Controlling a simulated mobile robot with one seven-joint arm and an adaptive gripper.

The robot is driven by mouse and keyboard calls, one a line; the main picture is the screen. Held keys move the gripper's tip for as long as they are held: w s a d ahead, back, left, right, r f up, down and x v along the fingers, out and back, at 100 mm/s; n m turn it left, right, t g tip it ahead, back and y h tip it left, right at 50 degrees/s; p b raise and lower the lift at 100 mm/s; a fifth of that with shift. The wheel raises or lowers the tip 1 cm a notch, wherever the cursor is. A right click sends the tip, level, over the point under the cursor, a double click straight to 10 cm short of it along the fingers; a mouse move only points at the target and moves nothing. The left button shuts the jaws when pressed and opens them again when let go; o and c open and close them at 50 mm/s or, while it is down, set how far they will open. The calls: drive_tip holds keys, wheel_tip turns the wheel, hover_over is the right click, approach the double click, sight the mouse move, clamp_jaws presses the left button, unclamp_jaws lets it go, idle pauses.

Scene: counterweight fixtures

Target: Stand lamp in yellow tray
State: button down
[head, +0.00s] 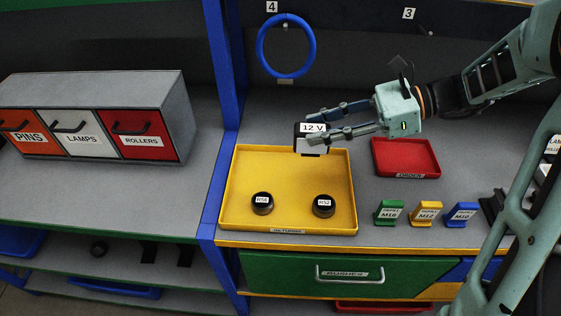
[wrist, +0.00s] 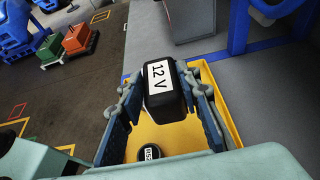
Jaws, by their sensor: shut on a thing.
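My gripper (head: 307,128) is shut on a black block with a white "12 V" label (head: 300,142). It holds the block over the back right part of the yellow tray (head: 268,172). In the wrist view the block (wrist: 168,103) sits between the two fingers, with the tray (wrist: 175,140) below. Whether its underside touches the tray is hard to tell. Two round black pieces stand in the tray, one at the front left (head: 262,204) and one at the front right (head: 324,207). I see no loose thing that is clearly a lamp.
A red tray (head: 405,158) lies right of the yellow one. Green (head: 389,213), yellow (head: 426,214) and blue (head: 461,214) labelled holders stand in front. A grey cabinet (head: 150,90) at left has shut drawers, one marked LAMPS (head: 83,140). A blue ring (head: 286,47) hangs behind.

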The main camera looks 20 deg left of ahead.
drive_tip(key=shift+w+a+f+p, duration=0.15)
drive_tip(key=shift+a+f+p, duration=0.2)
drive_tip(key=shift+a+f, duration=2.55)
drive_tip(key=shift+w+a+f+p, duration=0.1)
drive_tip(key=shift+a+f+p, duration=0.2)
drive_tip(key=shift+a+f, duration=2.5)
drive_tip(key=shift+d+f, duration=0.15)
drive_tip(key=shift+f, duration=0.2)
drive_tip(key=c, duration=1.4)
unclamp_jaws()
drive_tip(key=shift+r, duration=0.15)
